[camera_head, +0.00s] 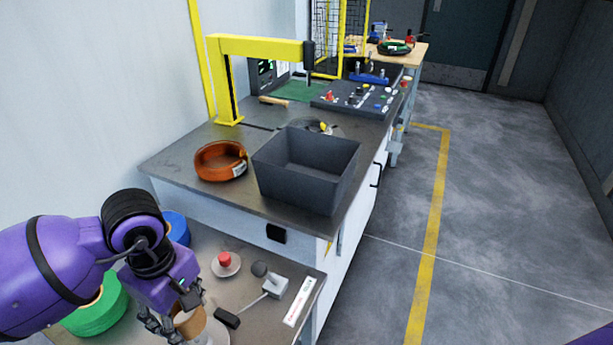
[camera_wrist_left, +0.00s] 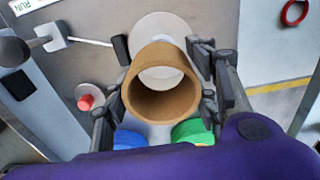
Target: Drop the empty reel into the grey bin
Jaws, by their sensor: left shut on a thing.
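The empty reel is a bare brown cardboard tube (camera_wrist_left: 160,82); in the head view part of it (camera_head: 190,322) shows at the bottom edge. My left gripper (camera_wrist_left: 158,95) is shut on it, with fingers on both sides of the tube. A pale round disc (camera_wrist_left: 163,27) lies behind the tube; I cannot tell whether they touch. The grey bin (camera_head: 300,187) is an open box on the dark bench top, farther back and to the right of the gripper. Its visible inside looks empty. My right gripper is not in view.
An orange coil (camera_head: 221,162) lies left of the bin. A red knob (camera_head: 225,260) and a lever with a black ball (camera_head: 259,269) stand by the left gripper. Green (camera_head: 97,312) and blue (camera_head: 178,229) rolls are near my arm. A yellow post frame (camera_head: 225,85) rises behind.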

